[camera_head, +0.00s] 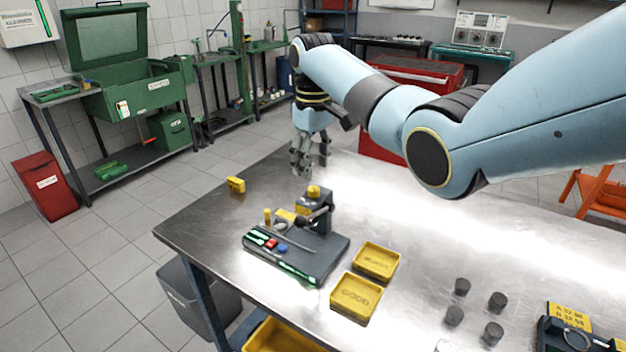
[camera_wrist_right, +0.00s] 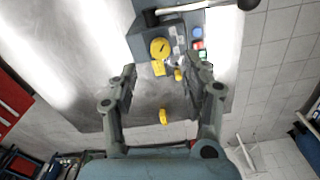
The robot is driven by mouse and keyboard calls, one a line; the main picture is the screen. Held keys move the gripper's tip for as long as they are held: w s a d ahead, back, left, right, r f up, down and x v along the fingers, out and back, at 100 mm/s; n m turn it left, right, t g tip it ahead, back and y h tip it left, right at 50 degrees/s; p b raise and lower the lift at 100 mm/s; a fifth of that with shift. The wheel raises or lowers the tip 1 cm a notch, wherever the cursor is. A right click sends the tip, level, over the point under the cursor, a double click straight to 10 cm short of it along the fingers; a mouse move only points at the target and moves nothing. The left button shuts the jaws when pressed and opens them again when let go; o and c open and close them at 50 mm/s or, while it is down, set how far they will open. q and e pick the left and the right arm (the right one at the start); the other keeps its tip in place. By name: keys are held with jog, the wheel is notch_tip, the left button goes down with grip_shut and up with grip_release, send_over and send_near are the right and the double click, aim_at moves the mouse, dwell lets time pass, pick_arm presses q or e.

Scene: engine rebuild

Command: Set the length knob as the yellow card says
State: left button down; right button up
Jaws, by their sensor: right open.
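The dark grey device (camera_head: 330,248) stands on the steel table with a yellow round knob (camera_head: 313,191) on top of its block. In the right wrist view the yellow knob (camera_wrist_right: 160,48) has a dark pointer mark, with a small yellow plate (camera_wrist_right: 158,68) below it. Which knob sets length I cannot tell. A yellow card (camera_head: 568,314) with black text and numbers stands at the right edge; the text is too small to read surely. My right gripper (camera_head: 308,168) is open and empty, above and behind the device. Its fingers (camera_wrist_right: 165,72) show either side in the wrist view. My left gripper is out of view.
A yellow block (camera_head: 236,185) lies near the table's left edge. Two yellow trays, one (camera_head: 376,261) behind the one marked GOOD (camera_head: 356,298), stand right of the device. Several dark cylinders (camera_head: 462,287) stand farther right.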

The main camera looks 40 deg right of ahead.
aim_at(313, 188)
notch_tip(313, 188, up, 6)
dwell(0.7)
